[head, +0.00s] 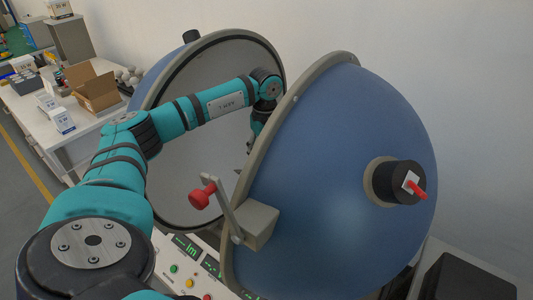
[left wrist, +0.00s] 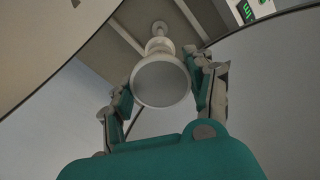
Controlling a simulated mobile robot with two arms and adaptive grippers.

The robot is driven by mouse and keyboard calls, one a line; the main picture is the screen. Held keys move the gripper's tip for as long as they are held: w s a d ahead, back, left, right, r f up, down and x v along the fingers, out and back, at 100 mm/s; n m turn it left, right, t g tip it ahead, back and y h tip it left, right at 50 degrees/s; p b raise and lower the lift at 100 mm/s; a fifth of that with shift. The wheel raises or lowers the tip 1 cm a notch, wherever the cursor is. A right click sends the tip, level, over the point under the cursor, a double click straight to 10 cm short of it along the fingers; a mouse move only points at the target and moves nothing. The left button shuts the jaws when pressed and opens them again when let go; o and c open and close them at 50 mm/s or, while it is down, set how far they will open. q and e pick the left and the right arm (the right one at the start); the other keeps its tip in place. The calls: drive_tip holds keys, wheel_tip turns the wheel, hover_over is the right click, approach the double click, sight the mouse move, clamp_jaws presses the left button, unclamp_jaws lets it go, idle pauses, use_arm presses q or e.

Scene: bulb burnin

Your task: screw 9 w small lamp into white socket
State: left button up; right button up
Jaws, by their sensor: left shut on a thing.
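My left arm reaches between the two halves of an open blue sphere. In the head view its gripper (head: 252,138) is mostly hidden behind the near half. In the left wrist view the left gripper (left wrist: 162,82) is shut on a small lamp (left wrist: 161,84), with its round grey face toward the camera and a finger on each side. My right gripper is not in view.
The near blue half (head: 335,170) and the far half (head: 190,165) enclose the arm closely. A red-knobbed lever (head: 202,196) projects from the near rim. A button panel (head: 190,270) lies below. A side table holds an open carton (head: 97,92) and lamp boxes (head: 62,121).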

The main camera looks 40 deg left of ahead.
use_arm(q)
drive_tip(key=m, duration=0.5)
drive_tip(key=shift+a+r, duration=0.2)
drive_tip(key=shift+a, duration=0.15)
drive_tip(key=o, duration=0.8)
drive_tip(key=shift+w, duration=0.1)
drive_tip(key=shift+o, duration=1.2)
drive_tip(key=shift+a+f, duration=0.1)
drive_tip(key=shift+f, duration=0.1)
